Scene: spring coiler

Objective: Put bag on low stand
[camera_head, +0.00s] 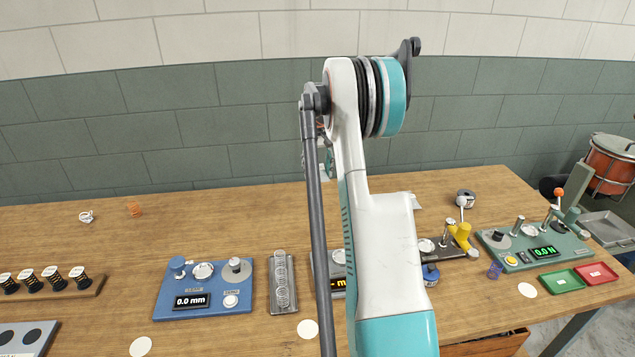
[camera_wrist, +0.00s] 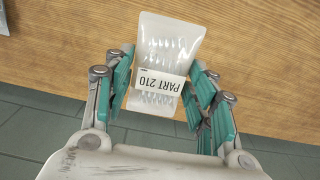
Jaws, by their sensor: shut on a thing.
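A clear bag (camera_wrist: 166,45) with a white label reading PART 210 shows in the wrist view, with several coil springs inside. My gripper (camera_wrist: 160,88) is shut on it, one teal finger on each side. The wooden table lies beneath the bag, and the wall side is at the bottom of that view. In the head view my arm hides most of the gripper, with only a bit of teal showing beside the arm, and the held bag cannot be made out. I cannot tell which thing is the low stand.
Red (camera_head: 595,273) and green (camera_head: 561,281) trays lie at right. The back left is mostly clear.

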